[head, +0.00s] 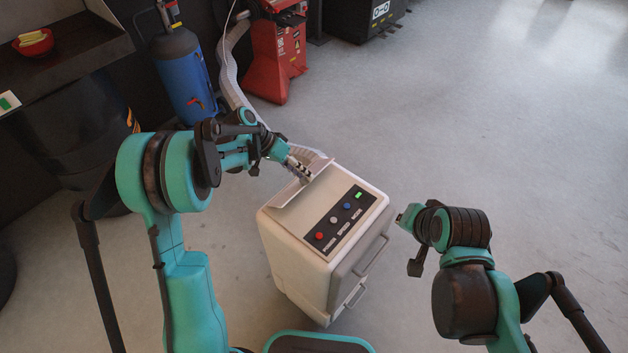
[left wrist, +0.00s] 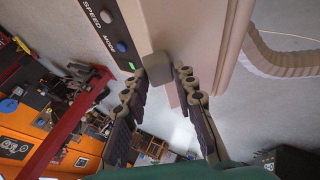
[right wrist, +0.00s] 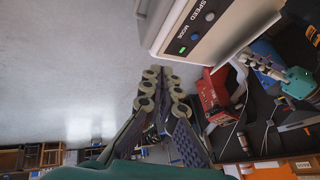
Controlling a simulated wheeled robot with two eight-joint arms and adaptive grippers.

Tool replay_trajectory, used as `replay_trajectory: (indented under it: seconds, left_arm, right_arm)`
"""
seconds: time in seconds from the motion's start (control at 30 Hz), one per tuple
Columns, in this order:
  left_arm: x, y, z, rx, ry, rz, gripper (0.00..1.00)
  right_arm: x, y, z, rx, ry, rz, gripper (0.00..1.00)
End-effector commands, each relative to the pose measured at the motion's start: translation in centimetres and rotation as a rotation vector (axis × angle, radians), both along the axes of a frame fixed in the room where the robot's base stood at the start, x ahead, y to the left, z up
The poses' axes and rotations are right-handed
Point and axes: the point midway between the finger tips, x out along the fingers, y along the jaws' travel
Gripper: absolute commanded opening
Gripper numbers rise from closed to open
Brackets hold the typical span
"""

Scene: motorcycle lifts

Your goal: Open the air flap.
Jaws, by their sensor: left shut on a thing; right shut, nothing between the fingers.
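The air unit (head: 300,253) is a cream box on the floor with a dark button panel (head: 340,218) on top. Its air flap (head: 297,205) is a pale panel on the top's left side and looks tilted up from it. My left gripper (head: 300,170) is at the flap's far edge. In the left wrist view its fingertips (left wrist: 160,74) are closed around a small grey block (left wrist: 156,66) at the flap (left wrist: 195,25). My right gripper (right wrist: 163,78) is shut and empty, right of the unit and apart from it.
A ribbed hose (head: 232,65) runs behind the unit. A blue gas cylinder (head: 183,75) and a red machine (head: 278,50) stand further back. A dark bench with a red bowl (head: 34,42) is at the left. The floor (head: 500,130) to the right is clear.

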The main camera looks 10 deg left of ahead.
Motion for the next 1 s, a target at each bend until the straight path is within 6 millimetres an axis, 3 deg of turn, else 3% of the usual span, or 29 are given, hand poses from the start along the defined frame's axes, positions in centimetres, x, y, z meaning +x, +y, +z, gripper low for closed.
replay_trajectory:
  seconds: [0.27, 0.5, 0.73, 1.0]
  left_arm:
    - [0.0, -0.2, 0.2, -0.005, -0.002, -0.004, 0.0]
    - [0.0, -0.2, 0.2, -0.005, -0.002, -0.004, 0.0]
    - [0.0, -0.2, 0.2, -0.006, -0.003, -0.003, 0.0]
    - [0.1, -0.2, 0.2, -0.006, -0.003, -0.003, 0.0]
  right_arm:
    - [6.4, 5.4, -1.0, 0.451, 0.191, -0.529, 0.0]
    - [11.2, 10.5, -4.0, 0.762, 0.41, -1.01, 0.0]
    - [13.8, 14.0, -7.0, 0.919, 0.579, -1.357, 0.0]
    - [14.7, 15.5, -8.8, 0.963, 0.639, -1.485, 0.0]
